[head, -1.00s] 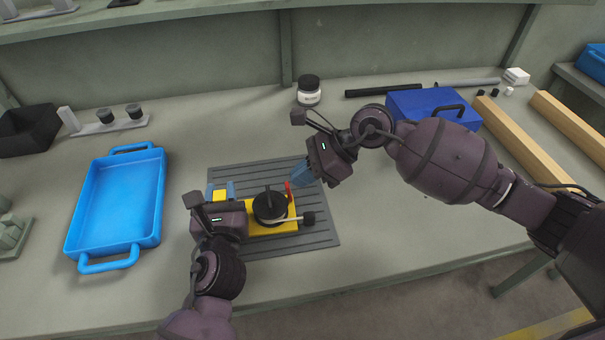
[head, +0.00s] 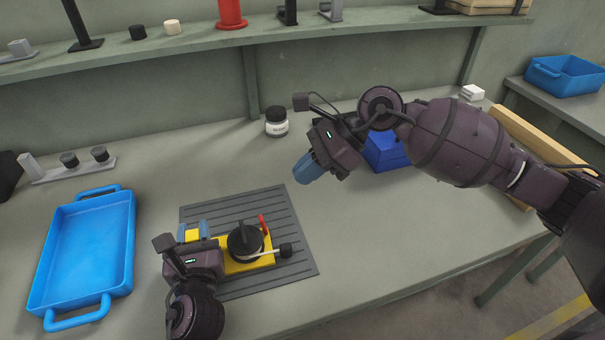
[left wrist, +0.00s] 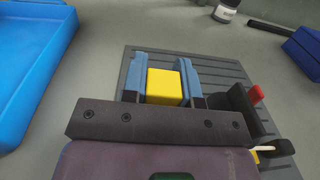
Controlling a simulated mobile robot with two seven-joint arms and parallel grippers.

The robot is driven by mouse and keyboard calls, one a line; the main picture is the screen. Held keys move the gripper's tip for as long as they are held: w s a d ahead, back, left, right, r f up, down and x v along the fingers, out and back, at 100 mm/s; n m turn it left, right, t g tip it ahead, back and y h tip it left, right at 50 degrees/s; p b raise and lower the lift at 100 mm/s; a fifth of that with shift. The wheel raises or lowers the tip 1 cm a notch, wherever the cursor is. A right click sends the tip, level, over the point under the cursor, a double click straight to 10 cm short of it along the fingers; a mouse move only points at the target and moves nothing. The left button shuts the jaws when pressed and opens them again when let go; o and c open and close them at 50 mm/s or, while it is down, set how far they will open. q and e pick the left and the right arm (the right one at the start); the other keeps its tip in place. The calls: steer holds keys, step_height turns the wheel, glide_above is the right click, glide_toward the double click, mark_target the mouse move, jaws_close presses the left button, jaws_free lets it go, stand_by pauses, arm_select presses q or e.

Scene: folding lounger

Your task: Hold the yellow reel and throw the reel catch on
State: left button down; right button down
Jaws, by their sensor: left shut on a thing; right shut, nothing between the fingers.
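The yellow reel (head: 234,267) lies on a grey ribbed mat, with a black drum (head: 243,240) on top and a pale crank ending in a black knob (head: 286,250). Its red catch lever (head: 264,225) stands at the far right edge of the reel, leaning slightly; it also shows in the left wrist view (left wrist: 257,94). My left gripper (head: 193,232) is shut on the yellow block at the reel's left end, one blue finger on each side (left wrist: 160,82). My right gripper (head: 302,174) is shut and empty, raised beyond and right of the reel, clear of the lever.
The grey mat (head: 290,281) has bare room around the reel. A blue tray (head: 122,230) is at the left. A white jar with a black lid (head: 276,122) stands behind, and a blue box (head: 383,150) sits partly behind my right arm.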

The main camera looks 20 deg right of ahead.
arm_select(q)
steer(key=shift+a+f, duration=0.1)
steer(key=shift+f, duration=0.3)
steer(key=c, duration=0.8)
jaws_free()
steer(key=shift+r, duration=0.25)
steer(key=shift+s+p, duration=0.3)
steer(key=shift+s, duration=1.75)
steer(key=shift+s+a, duration=0.15)
steer(key=shift+s, duration=2.3)
